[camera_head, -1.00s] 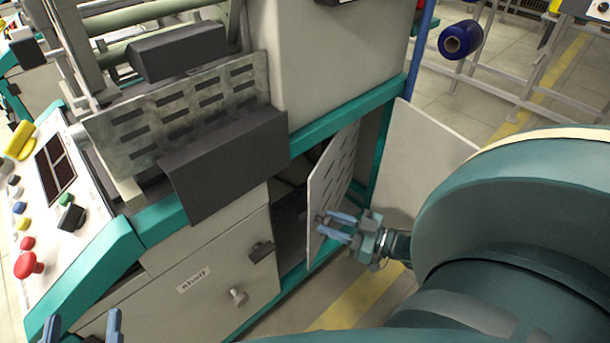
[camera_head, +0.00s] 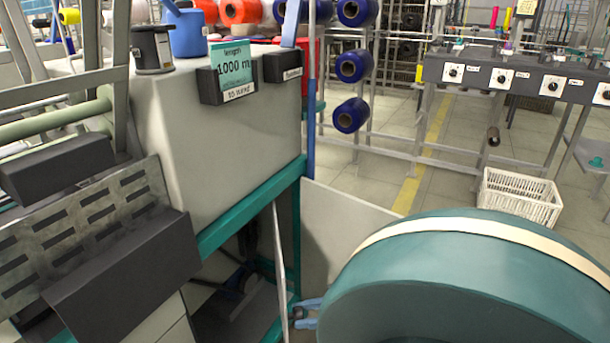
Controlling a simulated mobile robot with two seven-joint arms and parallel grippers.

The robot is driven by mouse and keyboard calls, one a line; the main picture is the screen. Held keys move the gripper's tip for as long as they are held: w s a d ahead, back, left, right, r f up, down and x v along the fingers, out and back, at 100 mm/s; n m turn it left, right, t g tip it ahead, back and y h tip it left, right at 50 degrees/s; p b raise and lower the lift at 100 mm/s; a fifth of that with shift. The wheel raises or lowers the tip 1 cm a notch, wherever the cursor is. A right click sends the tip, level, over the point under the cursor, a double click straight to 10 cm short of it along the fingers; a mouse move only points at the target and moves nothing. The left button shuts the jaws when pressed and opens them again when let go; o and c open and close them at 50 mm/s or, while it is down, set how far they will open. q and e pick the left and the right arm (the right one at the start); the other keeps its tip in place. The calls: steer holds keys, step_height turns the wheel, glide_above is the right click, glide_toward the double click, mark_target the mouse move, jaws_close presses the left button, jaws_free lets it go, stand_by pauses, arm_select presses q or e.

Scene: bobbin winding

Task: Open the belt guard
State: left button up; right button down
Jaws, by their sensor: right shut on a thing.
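The belt guard (camera_head: 281,270), a thin pale panel under the machine's teal rail, shows almost edge-on and stands swung out from the opening. My right gripper (camera_head: 305,313), with pale blue fingers, is at the guard's lower edge, shut on the belt guard. The exact grip is partly hidden by my large teal right arm link and by the picture's lower edge. The dark opening (camera_head: 235,262) shows left of the guard, with unclear parts inside. My left gripper is out of view.
A plain pale panel (camera_head: 340,228) stands right of the guard, close to my arm. The machine's grey housing (camera_head: 215,130) is above. A white basket (camera_head: 520,197) stands on the floor at right. Clear floor lies behind, with a yellow line (camera_head: 408,190).

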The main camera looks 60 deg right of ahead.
steer(key=c, duration=1.1)
jaws_free()
arm_select(q)
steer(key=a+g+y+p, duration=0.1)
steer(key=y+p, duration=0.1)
steer(key=p, duration=0.5)
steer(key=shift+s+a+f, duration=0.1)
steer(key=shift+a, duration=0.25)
arm_select(e)
step_height(320, 180, up, 10)
